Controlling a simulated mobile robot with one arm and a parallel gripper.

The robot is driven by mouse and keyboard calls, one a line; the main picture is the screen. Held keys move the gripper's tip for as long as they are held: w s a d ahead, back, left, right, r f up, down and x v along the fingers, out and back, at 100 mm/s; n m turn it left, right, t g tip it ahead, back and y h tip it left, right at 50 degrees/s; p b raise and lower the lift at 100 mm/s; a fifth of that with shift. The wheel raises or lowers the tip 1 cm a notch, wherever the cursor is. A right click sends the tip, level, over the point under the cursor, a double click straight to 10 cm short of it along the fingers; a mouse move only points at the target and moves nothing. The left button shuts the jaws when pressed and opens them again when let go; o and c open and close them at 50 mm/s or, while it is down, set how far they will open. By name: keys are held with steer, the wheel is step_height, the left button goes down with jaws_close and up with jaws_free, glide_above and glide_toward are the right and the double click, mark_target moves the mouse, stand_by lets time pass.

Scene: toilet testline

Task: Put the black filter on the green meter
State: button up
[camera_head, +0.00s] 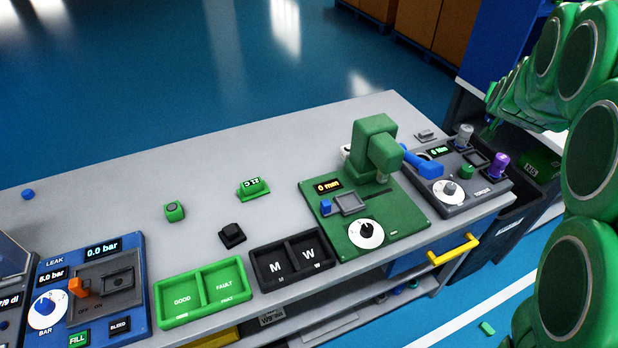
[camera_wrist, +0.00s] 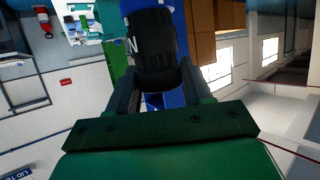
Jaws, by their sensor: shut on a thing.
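In the wrist view my gripper (camera_wrist: 157,86) is shut on a dark black piece, which I take to be the black filter (camera_wrist: 155,50). Its far end lies against something blue, and its lower part is hidden between the fingers. In the head view the gripper and held piece cannot be made out clearly at the right, past the bench end.
A green gauge station (camera_head: 400,215) with a tall head and a grey tester (camera_head: 474,190) with knobs stand at the right. A green two-part tray (camera_head: 205,290), a black tray (camera_head: 292,262) and a blue leak tester (camera_head: 125,310) line the front.

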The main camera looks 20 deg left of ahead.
steer(key=a+n+y, duration=0.3)
steer(key=a+y, duration=0.1)
steer(key=a, duration=1.4)
steer(key=n+g+y, duration=0.6)
steer(key=n+y, duration=0.3)
steer(key=n, duration=0.1)
glide_above(252, 183)
step_height(252, 183, down, 14)
steer(key=shift+w+a+f, duration=0.1)
steer(key=shift+f, duration=4.3)
steer(key=shift+f, duration=0.1)
steer(key=o, duration=1.1)
steer(key=shift+c, duration=0.2)
